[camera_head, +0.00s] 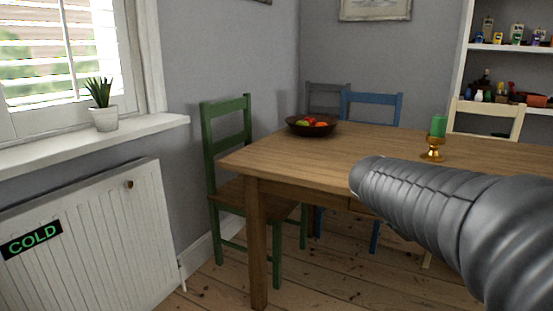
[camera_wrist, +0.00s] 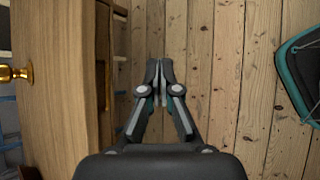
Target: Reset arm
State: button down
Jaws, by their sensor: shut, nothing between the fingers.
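My gripper (camera_wrist: 160,66) shows in the wrist view, with its fingers together and nothing between them. It is over the bare floorboards, just right of the wooden table's edge. In the head view my grey arm reaches in from the lower right and covers part of the wooden table (camera_head: 290,158). The gripper itself does not show in the head view.
A fruit bowl (camera_head: 311,126) and a green candle (camera_head: 438,126) in a brass holder stand on the table. A green chair (camera_head: 226,150), a blue chair (camera_head: 372,108) and a cream chair (camera_head: 487,118) surround it. A white radiator (camera_head: 90,240) is at left. Floorboards (camera_wrist: 220,90) lie below.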

jog(key=s+a+f+m+t+y, duration=0.1)
jog(key=s+a+f+m+y, duration=0.1)
jog(key=s+a, duration=0.3)
jog(key=s+a+f+m+t+y, duration=0.1)
jog(key=s+a+f+m+y, duration=0.2)
jog(key=s+a+m+y, duration=0.1)
jog(key=s+a+f+m+t+y+p, duration=0.1)
jog(key=s+a+f+m+y, duration=0.2)
jog(key=s+a+m, duration=0.2)
jog(key=shift+s+a+t, duration=0.4)
jog(key=shift+s+a, duration=0.2)
jog(key=shift+a, duration=0.25)
